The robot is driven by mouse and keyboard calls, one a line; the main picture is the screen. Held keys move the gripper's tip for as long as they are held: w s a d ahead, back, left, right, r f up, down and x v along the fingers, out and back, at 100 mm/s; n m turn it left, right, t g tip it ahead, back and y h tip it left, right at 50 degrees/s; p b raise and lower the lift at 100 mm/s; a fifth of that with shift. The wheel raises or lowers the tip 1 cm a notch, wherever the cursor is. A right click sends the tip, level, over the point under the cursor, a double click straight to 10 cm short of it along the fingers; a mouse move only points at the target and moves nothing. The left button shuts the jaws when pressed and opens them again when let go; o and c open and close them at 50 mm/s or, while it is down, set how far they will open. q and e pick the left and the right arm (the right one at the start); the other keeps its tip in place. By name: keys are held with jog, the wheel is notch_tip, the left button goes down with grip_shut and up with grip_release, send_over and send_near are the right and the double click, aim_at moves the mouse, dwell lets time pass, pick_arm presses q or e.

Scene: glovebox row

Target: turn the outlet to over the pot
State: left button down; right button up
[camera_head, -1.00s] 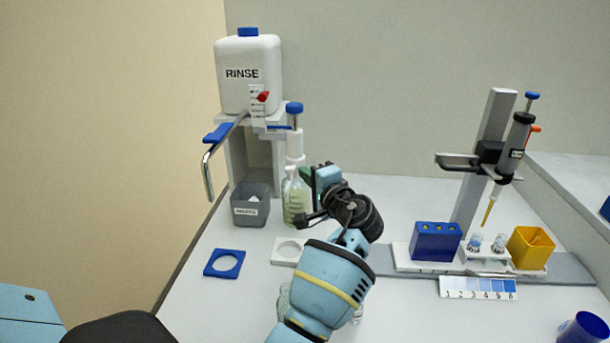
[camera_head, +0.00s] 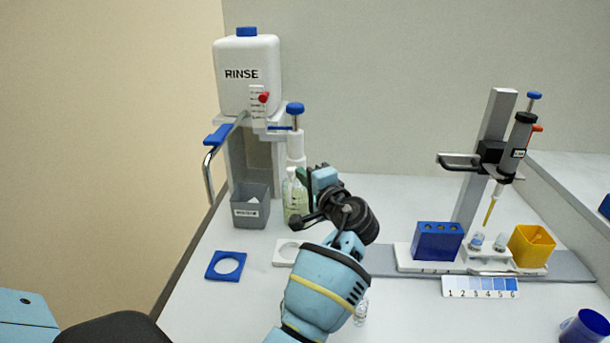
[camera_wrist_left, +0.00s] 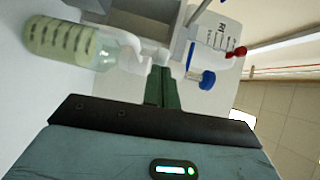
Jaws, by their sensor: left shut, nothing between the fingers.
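A bottle with pale liquid (camera_head: 294,198) carries a white pump head with a blue top (camera_head: 294,109). In the left wrist view, the bottle (camera_wrist_left: 62,40) appears sideways, with its white head and blue cap (camera_wrist_left: 203,79). My left gripper (camera_head: 304,177) is at the bottle's right side in the head view. In the wrist view its green fingers (camera_wrist_left: 161,84) are shut and empty, close to the white head; I cannot tell if they touch. A curved metal spout (camera_head: 208,178) with a blue lever hangs left of the RINSE tank (camera_head: 247,75). A small clear vessel (camera_head: 361,311) is partly hidden by my arm.
A grey box (camera_head: 250,210) stands beside the bottle. At right are a pipette stand (camera_head: 482,160), blue rack (camera_head: 437,241) and yellow cup (camera_head: 531,246).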

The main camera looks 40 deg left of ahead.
pick_arm(q)
jog(key=shift+s+a+r+t+p, duration=0.15)
jog(key=shift+s+a+t+p, duration=0.05)
jog(key=shift+t+p, duration=0.1)
pick_arm(e)
jog(key=shift+w+r, duration=0.1)
jog(key=shift+r, duration=0.35)
pick_arm(q)
jog(key=shift+s+m, duration=0.1)
jog(key=shift+m, duration=0.2)
jog(key=shift+s+a+r+t+h+p, duration=0.1)
jog(key=shift+s+a+t+h+p, duration=0.15)
jog(key=shift+t+p, duration=0.35)
jog(key=s+a+m+t+h+p, duration=0.1)
jog(key=a+p, duration=0.3)
jog(key=a, duration=0.7)
jog(key=shift+s+a+f+m+t+p, duration=0.2)
jog(key=shift+s+m+t+p, duration=0.25)
jog(key=shift+s, duration=0.4)
pick_arm(e)
jog(key=w+r+t, duration=0.1)
jog(key=w+r, duration=0.2)
jog(key=r, duration=0.3)
jog(key=shift+d+r, duration=0.2)
jog(key=shift+r, duration=0.15)
pick_arm(q)
jog(key=shift+a+h, duration=0.1)
jog(key=shift+h, duration=0.15)
pick_arm(e)
jog(key=shift+w, duration=0.1)
